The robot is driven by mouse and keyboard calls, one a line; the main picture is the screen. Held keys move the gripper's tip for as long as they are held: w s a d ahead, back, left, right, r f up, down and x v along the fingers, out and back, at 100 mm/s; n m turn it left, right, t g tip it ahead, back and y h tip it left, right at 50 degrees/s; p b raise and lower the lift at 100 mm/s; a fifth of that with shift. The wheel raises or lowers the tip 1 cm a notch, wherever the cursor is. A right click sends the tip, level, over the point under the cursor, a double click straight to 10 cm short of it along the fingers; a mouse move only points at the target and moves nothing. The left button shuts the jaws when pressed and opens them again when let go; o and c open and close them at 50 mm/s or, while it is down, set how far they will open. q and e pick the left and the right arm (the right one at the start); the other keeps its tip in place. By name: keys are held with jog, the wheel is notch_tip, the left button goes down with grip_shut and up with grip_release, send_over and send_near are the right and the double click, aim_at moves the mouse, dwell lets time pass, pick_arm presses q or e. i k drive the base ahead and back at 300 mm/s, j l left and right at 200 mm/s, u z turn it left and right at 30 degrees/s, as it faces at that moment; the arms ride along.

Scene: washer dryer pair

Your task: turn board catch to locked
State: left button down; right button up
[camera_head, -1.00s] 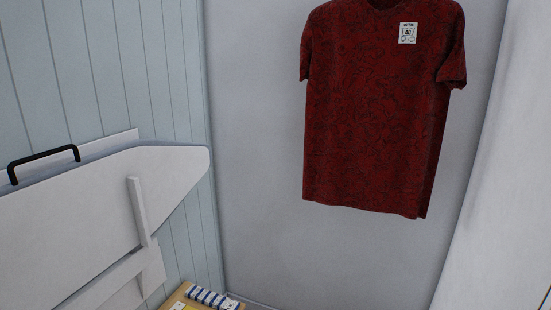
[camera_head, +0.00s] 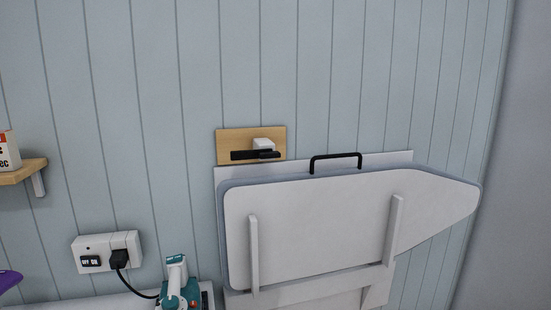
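The board catch (camera_head: 255,154) is a black bar on a white block, mounted on a wooden plate (camera_head: 228,141) on the panelled wall. The black bar lies roughly level, just above the board's top left part. The white ironing board (camera_head: 320,228) is folded up flat against the wall, its tapered end to the right. A black handle (camera_head: 335,159) sits on its top edge. Neither of my grippers is in the view.
A socket (camera_head: 106,251) with a black plug is on the wall at the lower left. A teal and white iron (camera_head: 178,286) stands at the bottom, beside the board. A wooden shelf (camera_head: 22,171) holding a box juts out at the left edge. The wall above the catch is clear.

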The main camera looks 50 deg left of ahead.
aim_at(267, 153)
jog(key=u, duration=1.5)
